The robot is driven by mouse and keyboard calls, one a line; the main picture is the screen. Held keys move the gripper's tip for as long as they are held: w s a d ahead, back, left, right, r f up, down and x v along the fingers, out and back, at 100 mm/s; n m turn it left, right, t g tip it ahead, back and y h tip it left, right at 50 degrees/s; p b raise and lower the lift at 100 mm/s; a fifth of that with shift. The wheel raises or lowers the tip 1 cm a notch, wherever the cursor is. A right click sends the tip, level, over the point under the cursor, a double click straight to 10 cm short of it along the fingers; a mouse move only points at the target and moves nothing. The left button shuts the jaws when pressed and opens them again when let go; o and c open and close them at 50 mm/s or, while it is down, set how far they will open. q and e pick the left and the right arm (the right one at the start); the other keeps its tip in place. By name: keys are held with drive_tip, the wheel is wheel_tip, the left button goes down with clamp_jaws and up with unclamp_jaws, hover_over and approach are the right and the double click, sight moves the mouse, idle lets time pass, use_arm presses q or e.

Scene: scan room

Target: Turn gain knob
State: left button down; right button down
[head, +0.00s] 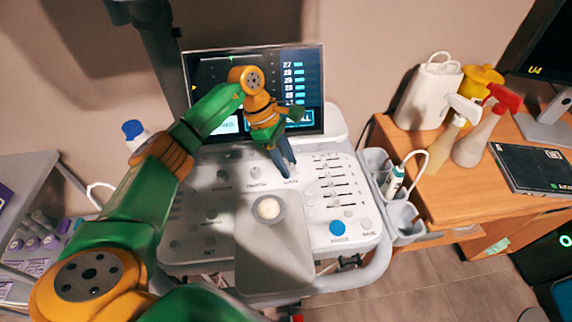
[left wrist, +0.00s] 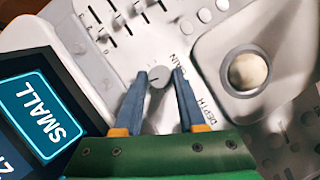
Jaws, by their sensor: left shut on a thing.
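The gain knob (left wrist: 158,76) is a small round grey knob with a pointer line, on the white panel beside the printed word GAIN. My left gripper (left wrist: 161,82) reaches down over it, with one blue-grey finger on each side, and is shut on the knob. In the head view the left gripper (head: 284,168) points down at the console (head: 342,190) just below the screen, and its fingers hide the knob. My right gripper is in neither view.
A trackball (head: 268,208) sits in a raised housing close to the fingers. Sliders (head: 336,188) lie to the right. The screen (head: 310,85) stands behind my gripper. A wooden desk (head: 440,170) with spray bottles (head: 475,140) is at the right.

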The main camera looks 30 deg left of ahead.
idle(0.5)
use_arm(q)
drive_tip(key=c, duration=0.5)
unclamp_jaws()
drive_tip(key=shift+d, duration=0.1)
drive_tip(key=b+v, duration=0.1)
drive_tip(key=v, duration=0.6)
